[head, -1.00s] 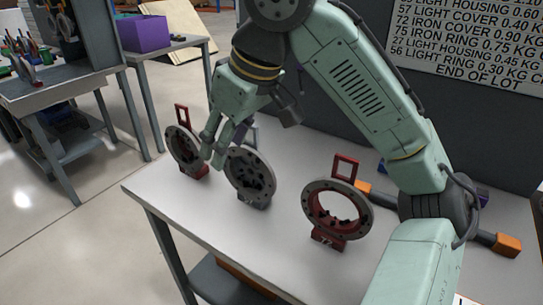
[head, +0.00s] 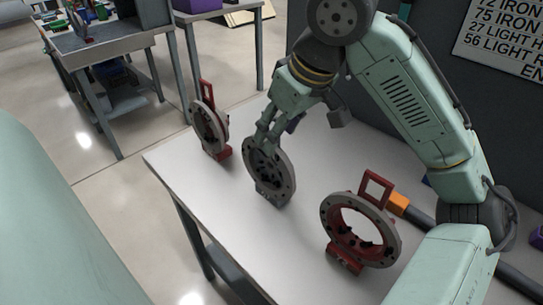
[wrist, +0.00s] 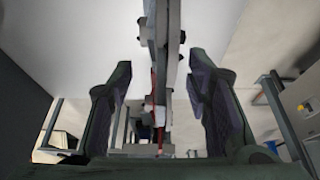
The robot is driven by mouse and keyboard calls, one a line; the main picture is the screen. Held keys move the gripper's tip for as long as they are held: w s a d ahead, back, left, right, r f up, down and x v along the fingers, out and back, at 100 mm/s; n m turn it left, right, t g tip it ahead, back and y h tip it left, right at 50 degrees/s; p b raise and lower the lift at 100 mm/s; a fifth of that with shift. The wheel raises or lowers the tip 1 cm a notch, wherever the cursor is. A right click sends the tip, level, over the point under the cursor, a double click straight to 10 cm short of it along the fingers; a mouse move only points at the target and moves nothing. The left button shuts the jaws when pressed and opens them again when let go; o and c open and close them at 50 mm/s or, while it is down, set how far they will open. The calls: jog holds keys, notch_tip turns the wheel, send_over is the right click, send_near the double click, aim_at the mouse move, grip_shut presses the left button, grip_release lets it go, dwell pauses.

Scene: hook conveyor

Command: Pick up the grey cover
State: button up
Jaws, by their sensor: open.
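The grey cover (head: 287,172) is a round, flanged ring with dark parts inside and a grey foot. It stands upright on the white table, in the middle of three similar pieces. My gripper (head: 265,138) is at its upper edge, pointing down, with its fingers hiding the top part and any handle there. In the wrist view my gripper (wrist: 160,85) is open, and a narrow grey piece seen edge-on, seemingly the cover (wrist: 161,50), runs between the two fingers. A gap shows on both sides, so neither finger visibly touches it.
A red-footed piece with a red handle (head: 209,127) stands left of the cover. Another red-footed ring (head: 326,218) stands at the right. A dark bar with an orange section (head: 398,203) lies behind it. The white table's (head: 225,205) front is clear.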

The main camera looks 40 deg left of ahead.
jog(key=x, duration=0.4)
jog(key=shift+s+a+f+p, duration=0.1)
jog(key=shift+s+f+p, duration=0.15)
jog(key=shift+p, duration=0.1)
grip_shut()
jog(key=shift+r, duration=0.1)
dwell(0.7)
